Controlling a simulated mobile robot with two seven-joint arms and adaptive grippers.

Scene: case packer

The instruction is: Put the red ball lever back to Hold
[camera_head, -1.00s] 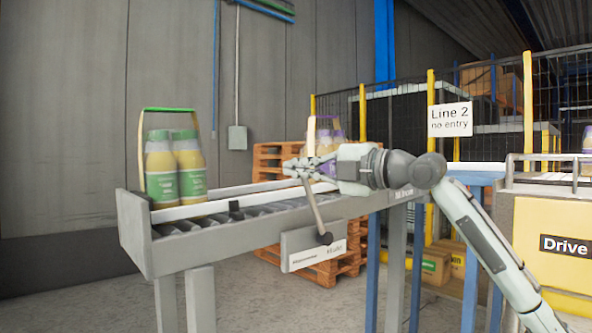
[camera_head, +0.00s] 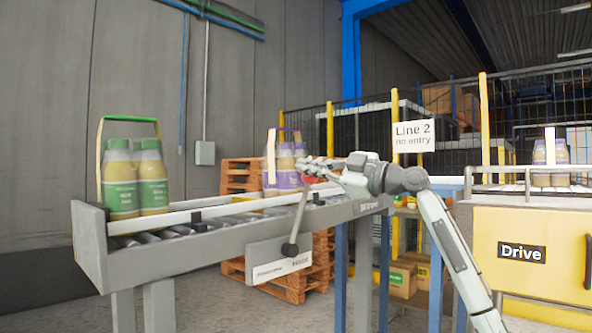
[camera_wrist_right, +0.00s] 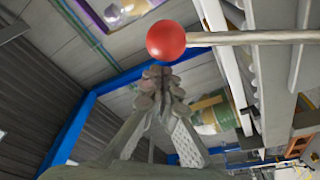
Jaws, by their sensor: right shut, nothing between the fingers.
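The red ball (camera_wrist_right: 166,41) sits at the end of a pale lever rod (camera_wrist_right: 245,38) in the right wrist view. In the head view the rod (camera_head: 299,217) rises from a dark pivot (camera_head: 290,249) and leans a little right; the ball (camera_head: 309,180) is partly covered by my gripper. A white label plate (camera_head: 278,268) below has a word at its right end that looks like Hold. My right gripper (camera_head: 312,169) is shut and empty, its fingertips (camera_wrist_right: 162,78) close to the ball; I cannot tell whether they touch it. My left gripper is out of view.
The lever is on the front of a roller conveyor (camera_head: 190,251). Green-labelled bottles (camera_head: 136,186) in a carrier stand at its left end, purple ones (camera_head: 285,163) behind my gripper. A yellow Drive cabinet (camera_head: 540,240) stands right. Fencing and a Line 2 sign (camera_head: 414,136) are behind.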

